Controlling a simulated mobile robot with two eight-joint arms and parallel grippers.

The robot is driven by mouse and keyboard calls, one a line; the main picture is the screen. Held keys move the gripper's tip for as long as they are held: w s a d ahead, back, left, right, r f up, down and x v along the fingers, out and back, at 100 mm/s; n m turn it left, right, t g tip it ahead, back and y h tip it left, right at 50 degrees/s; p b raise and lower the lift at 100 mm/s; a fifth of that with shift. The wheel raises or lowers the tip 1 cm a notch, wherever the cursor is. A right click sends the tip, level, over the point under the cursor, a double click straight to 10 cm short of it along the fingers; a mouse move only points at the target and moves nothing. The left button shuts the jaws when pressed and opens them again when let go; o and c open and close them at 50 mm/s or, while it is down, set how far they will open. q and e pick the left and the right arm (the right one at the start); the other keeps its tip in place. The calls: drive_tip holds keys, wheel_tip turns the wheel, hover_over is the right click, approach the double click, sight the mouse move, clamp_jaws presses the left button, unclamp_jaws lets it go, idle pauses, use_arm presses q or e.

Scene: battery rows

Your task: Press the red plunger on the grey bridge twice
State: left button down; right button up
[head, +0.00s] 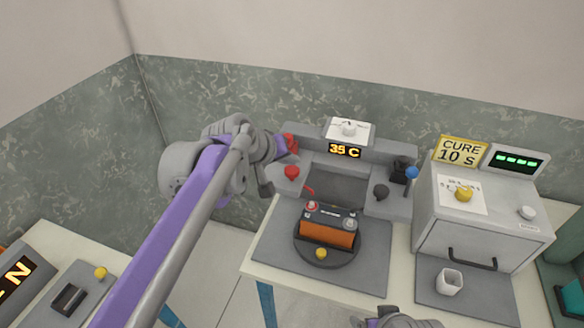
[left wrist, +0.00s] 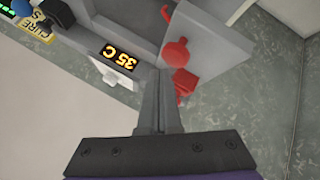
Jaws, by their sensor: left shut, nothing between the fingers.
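The grey bridge (head: 344,186) stands at the back of the table. On its left part, a rounded red knob (head: 291,172) sits in front of a second red piece (head: 290,143); I cannot tell for certain which is the plunger. The left wrist view shows the round knob (left wrist: 176,52) and the blockier red piece (left wrist: 186,82) side by side. My left gripper (head: 282,150) is shut and empty, close beside these red parts; its fingers (left wrist: 158,74) appear left of them in the wrist view. Contact is unclear. A grey part of mine shows at the bottom edge; its fingers are not clear.
An orange and black battery (head: 328,228) stands on a round turntable (head: 322,256) before the bridge.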

sight(290, 173)
use_arm(q)
drive_tip(key=shift+w+r+p, duration=0.1)
drive_tip(key=shift+r+p, duration=1.6)
drive_tip(key=shift+r, duration=0.9)
drive_tip(key=shift+f, duration=0.1)
use_arm(e)
drive_tip(key=r, duration=0.2)
drive_tip(key=w+r, duration=0.1)
drive_tip(key=r, duration=0.1)
drive_tip(key=shift+w+r, duration=0.15)
drive_tip(key=shift+w, duration=0.05)
drive_tip(key=shift+s, duration=0.1)
clamp_jaws()
